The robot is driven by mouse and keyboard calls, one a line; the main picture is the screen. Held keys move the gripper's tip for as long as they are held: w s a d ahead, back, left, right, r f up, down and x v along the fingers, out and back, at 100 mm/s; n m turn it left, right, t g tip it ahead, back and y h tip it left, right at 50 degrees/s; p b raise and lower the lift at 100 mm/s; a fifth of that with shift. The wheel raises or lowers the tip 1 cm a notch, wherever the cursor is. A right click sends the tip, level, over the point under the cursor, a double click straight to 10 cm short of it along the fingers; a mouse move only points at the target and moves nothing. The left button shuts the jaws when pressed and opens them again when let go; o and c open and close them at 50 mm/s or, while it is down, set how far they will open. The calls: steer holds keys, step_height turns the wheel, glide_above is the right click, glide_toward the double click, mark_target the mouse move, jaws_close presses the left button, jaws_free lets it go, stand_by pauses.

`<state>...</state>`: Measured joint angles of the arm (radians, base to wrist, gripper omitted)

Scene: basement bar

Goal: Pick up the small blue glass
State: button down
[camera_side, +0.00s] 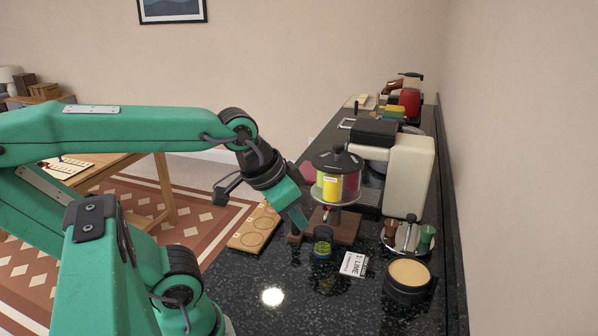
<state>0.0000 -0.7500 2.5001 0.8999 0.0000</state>
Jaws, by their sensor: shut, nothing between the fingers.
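A small dark glass (323,242) with a bluish and yellow-green lower part stands upright on the black speckled counter (235,280). It is the only thing in view that looks like the small blue glass. My gripper (302,224) is just to the upper left of the glass, pointing down. It is shut and empty. I cannot tell whether its tip touches the glass or the wooden board behind.
A white card (353,264) and a round dark tub (408,280) are right. The front counter is clear.

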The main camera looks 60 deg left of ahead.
steer(key=c, duration=2.1)
jaws_free()
steer(key=o, duration=1.5)
steer(key=shift+w, duration=0.1)
steer(key=n+g, duration=0.6)
steer(key=n, duration=0.3)
glide_above(323, 243)
steer(key=w+a, duration=0.2)
steer(key=shift+s+a+f, duration=0.1)
steer(key=shift+s+f, duration=0.05)
steer(key=shift+f, duration=3.75)
steer(key=shift+s+a+f, duration=0.1)
steer(key=shift+f, duration=3.75)
